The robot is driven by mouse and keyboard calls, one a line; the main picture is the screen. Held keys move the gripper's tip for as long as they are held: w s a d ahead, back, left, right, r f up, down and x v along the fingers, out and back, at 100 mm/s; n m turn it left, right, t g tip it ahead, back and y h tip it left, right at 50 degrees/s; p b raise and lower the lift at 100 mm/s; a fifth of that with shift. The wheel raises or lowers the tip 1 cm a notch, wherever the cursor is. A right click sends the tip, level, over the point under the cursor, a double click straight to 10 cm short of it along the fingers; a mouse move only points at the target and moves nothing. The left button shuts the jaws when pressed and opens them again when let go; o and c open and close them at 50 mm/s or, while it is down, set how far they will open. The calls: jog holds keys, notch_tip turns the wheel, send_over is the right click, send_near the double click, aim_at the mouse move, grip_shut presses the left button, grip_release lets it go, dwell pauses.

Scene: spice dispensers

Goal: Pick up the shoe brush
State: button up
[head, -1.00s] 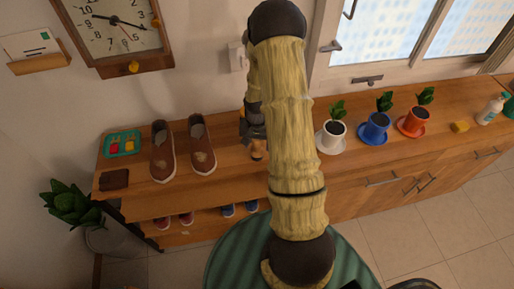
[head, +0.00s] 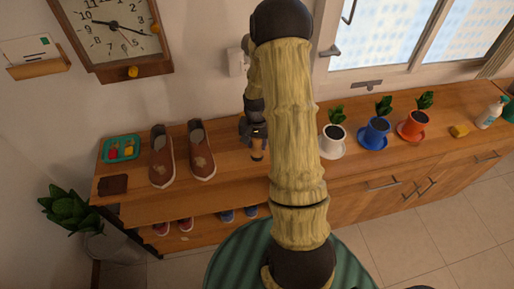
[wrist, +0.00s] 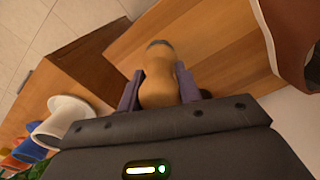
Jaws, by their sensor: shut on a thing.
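The shoe brush (wrist: 160,85) shows in the wrist view as a rounded tan-brown wooden body with a grey-dark far end. My gripper (wrist: 158,88) is shut on it, with one purple-grey finger on each side. In the head view the brush (head: 258,150) is small, below my gripper (head: 254,132), over the wooden shelf top (head: 228,165). My arm covers part of the area to its right. I cannot tell whether the brush touches the shelf top.
A pair of brown shoes (head: 201,152) stands left of the brush. A green tray (head: 122,148) and dark cloth (head: 113,185) lie farther left. White (head: 332,142), blue (head: 375,134) and orange (head: 413,126) potted plants stand on the right, with a yellow sponge (head: 459,131) beyond.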

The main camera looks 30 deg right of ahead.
notch_tip(320, 180, up, 7)
jog(key=shift+a+f+b, duration=0.1)
jog(key=shift+a+b, duration=0.05)
jog(key=shift+b, duration=0.2)
jog(key=shift+w, duration=0.1)
dwell(0.4)
